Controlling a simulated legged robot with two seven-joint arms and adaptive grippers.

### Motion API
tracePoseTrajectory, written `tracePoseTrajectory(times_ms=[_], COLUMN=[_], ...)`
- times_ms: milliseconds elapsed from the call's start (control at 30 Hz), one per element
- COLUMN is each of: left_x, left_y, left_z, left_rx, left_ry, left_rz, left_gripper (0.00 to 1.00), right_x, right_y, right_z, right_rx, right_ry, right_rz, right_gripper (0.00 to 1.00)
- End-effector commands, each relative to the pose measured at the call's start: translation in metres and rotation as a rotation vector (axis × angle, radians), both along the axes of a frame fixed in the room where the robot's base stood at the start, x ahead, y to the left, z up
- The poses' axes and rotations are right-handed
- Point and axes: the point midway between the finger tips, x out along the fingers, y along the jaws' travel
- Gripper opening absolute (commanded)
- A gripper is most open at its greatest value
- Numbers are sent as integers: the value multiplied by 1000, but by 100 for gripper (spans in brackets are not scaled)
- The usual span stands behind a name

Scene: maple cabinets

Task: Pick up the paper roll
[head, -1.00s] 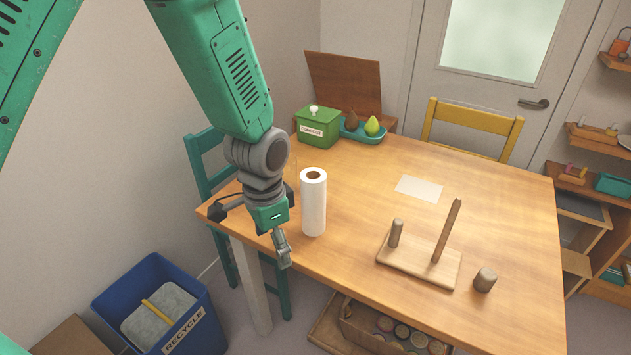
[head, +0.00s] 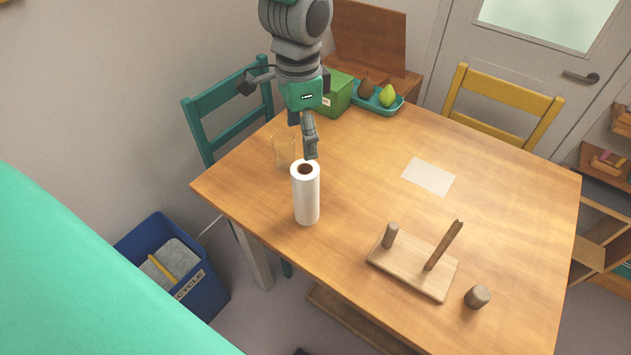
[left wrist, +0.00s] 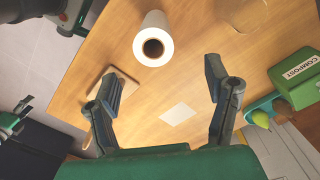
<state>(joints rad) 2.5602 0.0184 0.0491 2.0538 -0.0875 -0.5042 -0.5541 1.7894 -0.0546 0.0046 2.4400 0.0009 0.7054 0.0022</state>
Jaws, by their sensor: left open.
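The paper roll (head: 306,199) is white and stands upright near the left front edge of the table. In the left wrist view I look onto the roll's (left wrist: 148,28) top end with its dark core hole. My left gripper (head: 309,140) is just behind the roll's top in the head view. The two fingers of the left gripper (left wrist: 163,78) are spread and empty in the left wrist view, and the roll lies beyond them.
A wooden base with pegs (head: 411,268) and a short wooden cylinder (head: 477,296) stand on the table's (head: 350,215) right. A clear glass (head: 284,150) stands behind the roll. A green compost box (head: 338,92) and a blue tray with pears (head: 393,107) are at the back.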

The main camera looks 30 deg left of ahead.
Motion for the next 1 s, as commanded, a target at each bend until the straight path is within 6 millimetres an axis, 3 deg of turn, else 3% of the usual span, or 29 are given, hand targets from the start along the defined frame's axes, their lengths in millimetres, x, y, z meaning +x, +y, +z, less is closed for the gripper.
tracePoseTrajectory(times_ms=[300,567,833,1000], left_x=[0,0,0,0], left_y=[-1,-2,-8,-8], left_z=[-63,-83,-122,-131], left_rx=[1,0,1,0], left_ry=[6,4,6,2], left_rz=[0,-1,0,0], left_gripper=[71,71,71,71], right_x=[-1,-1,-1,0], right_y=[0,0,0,0], right_z=[-6,-7,-9,-10], right_rx=[0,0,0,0], right_ry=[2,1,1,1], right_rz=[0,0,0,0], right_gripper=[52,52,52,52])
